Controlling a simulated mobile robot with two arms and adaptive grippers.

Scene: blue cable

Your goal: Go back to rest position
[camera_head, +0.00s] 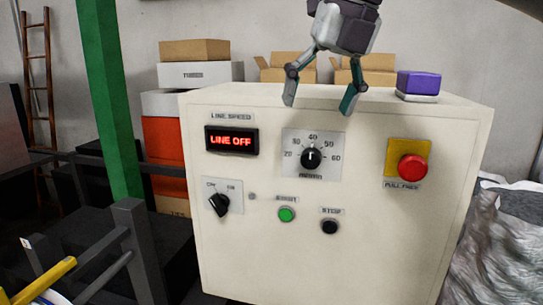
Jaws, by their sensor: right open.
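My right gripper (322,98) hangs at the top of the head view, with its two fingers spread and nothing between them. Its fingertips overlap the upper edge of the cream control box (240,265). The box's speed knob (312,158) is below the gripper and looks apart from it. The display (231,140) reads LINE OFF in red. My left gripper is not in the view. No blue cable can be made out for certain.
The box front carries a black switch (219,204), a green button (286,214), a black button (329,227) and a red emergency knob (412,168). A purple block (418,82) sits on top. A green post (108,100) stands left; cardboard boxes (195,50) are behind.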

